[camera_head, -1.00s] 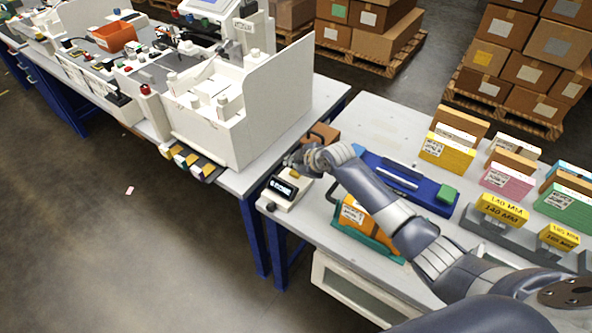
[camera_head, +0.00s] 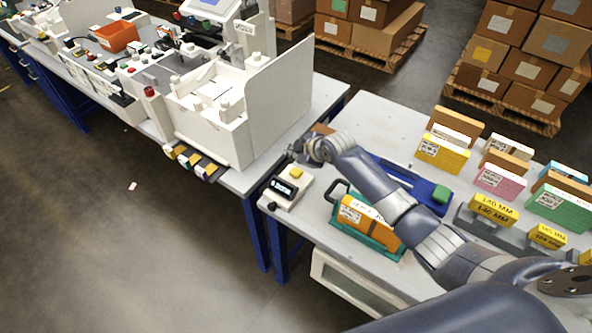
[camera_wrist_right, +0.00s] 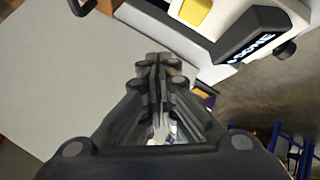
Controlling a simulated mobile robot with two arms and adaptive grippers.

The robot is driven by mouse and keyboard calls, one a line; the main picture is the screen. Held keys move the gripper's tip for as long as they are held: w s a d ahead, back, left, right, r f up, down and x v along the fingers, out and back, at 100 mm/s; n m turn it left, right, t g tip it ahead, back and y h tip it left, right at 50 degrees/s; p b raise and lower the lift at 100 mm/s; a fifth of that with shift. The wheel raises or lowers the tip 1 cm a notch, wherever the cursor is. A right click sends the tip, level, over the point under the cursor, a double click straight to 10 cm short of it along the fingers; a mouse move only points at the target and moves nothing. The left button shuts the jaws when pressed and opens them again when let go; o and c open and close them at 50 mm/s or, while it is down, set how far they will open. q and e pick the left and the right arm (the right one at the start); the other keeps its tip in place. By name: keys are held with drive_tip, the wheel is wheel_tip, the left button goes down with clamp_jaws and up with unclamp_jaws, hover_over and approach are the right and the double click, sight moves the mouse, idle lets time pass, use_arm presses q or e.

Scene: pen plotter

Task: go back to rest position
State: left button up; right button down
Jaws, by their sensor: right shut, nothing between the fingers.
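My right gripper (camera_head: 298,151) is in the air near the left end of the right table, just above and behind the small device with a display. In the right wrist view its fingers (camera_wrist_right: 158,70) are together, with nothing between them. The device (camera_head: 287,187) has a dark lit screen and a yellow button (camera_head: 296,172); it also shows at the upper right of the right wrist view (camera_wrist_right: 222,30). My right arm reaches in from the lower right across the table. My left gripper is not in view.
On the right table (camera_head: 385,120) lie a blue case (camera_head: 425,187), an orange block in a green holder (camera_head: 362,222) and several coloured box holders (camera_head: 500,180). A white machine (camera_head: 215,110) stands on the left bench.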

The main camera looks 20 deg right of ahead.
idle(0.5)
drive_tip(key=s+a+f+m+g, duration=0.1)
drive_tip(key=s+a+f+m, duration=0.1)
drive_tip(key=s, duration=0.9)
drive_tip(key=s+a+f+m+g, duration=0.2)
drive_tip(key=s+a+f, duration=0.1)
drive_tip(key=s, duration=0.7)
drive_tip(key=s+d+r+m+g+h, duration=0.1)
drive_tip(key=s+d+r+m+h, duration=0.2)
drive_tip(key=s, duration=0.7)
drive_tip(key=s+d+r+m+g, duration=0.15)
drive_tip(key=s+d+m, duration=0.25)
drive_tip(key=s, duration=0.7)
wheel_tip(320, 180, down, 28)
drive_tip(key=b, duration=0.3)
drive_tip(key=s+d+f+g+b, duration=0.2)
drive_tip(key=s+f+b, duration=0.1)
drive_tip(key=s+f, duration=1.5)
wheel_tip(320, 180, down, 2)
drive_tip(key=shift+d+f, duration=0.1)
drive_tip(key=shift+d, duration=0.1)
